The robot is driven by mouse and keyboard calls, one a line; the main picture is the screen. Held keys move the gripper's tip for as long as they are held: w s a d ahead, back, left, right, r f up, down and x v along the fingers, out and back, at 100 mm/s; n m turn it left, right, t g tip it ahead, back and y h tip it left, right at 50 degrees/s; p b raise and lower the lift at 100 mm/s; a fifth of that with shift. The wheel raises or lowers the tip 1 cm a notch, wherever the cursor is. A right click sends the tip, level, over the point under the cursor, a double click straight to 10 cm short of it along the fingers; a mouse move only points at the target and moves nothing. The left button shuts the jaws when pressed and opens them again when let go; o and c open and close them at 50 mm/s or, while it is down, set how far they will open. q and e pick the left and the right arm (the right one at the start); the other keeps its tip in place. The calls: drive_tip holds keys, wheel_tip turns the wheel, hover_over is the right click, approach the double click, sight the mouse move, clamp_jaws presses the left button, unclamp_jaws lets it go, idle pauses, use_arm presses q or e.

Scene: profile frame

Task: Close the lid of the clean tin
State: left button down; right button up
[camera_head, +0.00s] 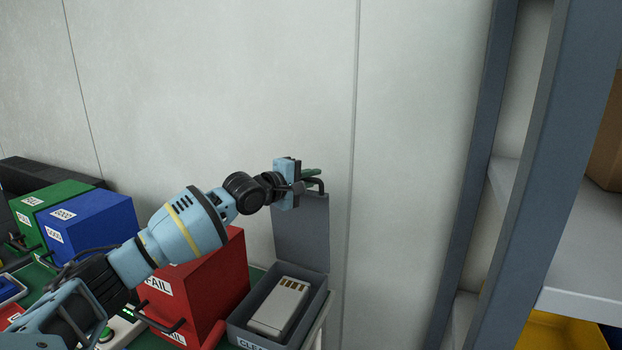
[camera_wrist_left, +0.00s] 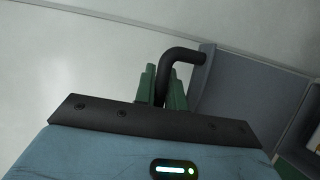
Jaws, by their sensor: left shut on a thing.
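The clean tin (camera_head: 318,308) is a grey open box at the bottom middle of the head view, with a label starting "CLE" on its front. Its grey lid (camera_head: 302,235) stands upright at the back of the tin; it also shows in the left wrist view (camera_wrist_left: 248,95). A dark bent handle (camera_wrist_left: 184,54) sticks out from the lid's top edge. My left gripper (camera_head: 307,178) is at the top of the lid, its green fingers (camera_wrist_left: 164,88) shut on the handle. A pale block with gold contacts (camera_head: 281,305) lies in the tin. My right gripper is out of view.
A red box marked FAIL (camera_head: 205,285) stands just left of the tin. Blue (camera_head: 95,230) and green (camera_head: 40,205) boxes stand farther left. A grey shelf rack (camera_head: 535,170) rises at the right. A plain wall is behind.

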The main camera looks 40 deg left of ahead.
use_arm(q)
drive_tip(key=shift+s, duration=0.1)
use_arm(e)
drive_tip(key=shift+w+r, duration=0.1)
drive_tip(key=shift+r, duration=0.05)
use_arm(q)
drive_tip(key=shift+s+d+t+p, duration=0.25)
drive_tip(key=shift+s+p, duration=0.2)
drive_tip(key=shift+s, duration=0.2)
drive_tip(key=shift+s+d+t+p, duration=0.15)
drive_tip(key=shift+s+t+p, duration=0.2)
drive_tip(key=shift+s, duration=0.3)
drive_tip(key=s+d+f+t, duration=0.1)
drive_tip(key=s+f, duration=0.2)
drive_tip(key=s, duration=0.4)
drive_tip(key=s+d+f+m+t+h, duration=0.1)
drive_tip(key=s+d+f, duration=0.1)
drive_tip(key=s, duration=0.4)
drive_tip(key=shift+s+f+m+t+p, duration=0.3)
drive_tip(key=shift+s+f+p, duration=0.1)
drive_tip(key=shift+f, duration=0.3)
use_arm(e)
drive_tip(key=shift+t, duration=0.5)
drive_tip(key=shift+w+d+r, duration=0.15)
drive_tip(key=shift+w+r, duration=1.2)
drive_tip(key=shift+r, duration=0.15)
use_arm(q)
drive_tip(key=shift+d, duration=0.1)
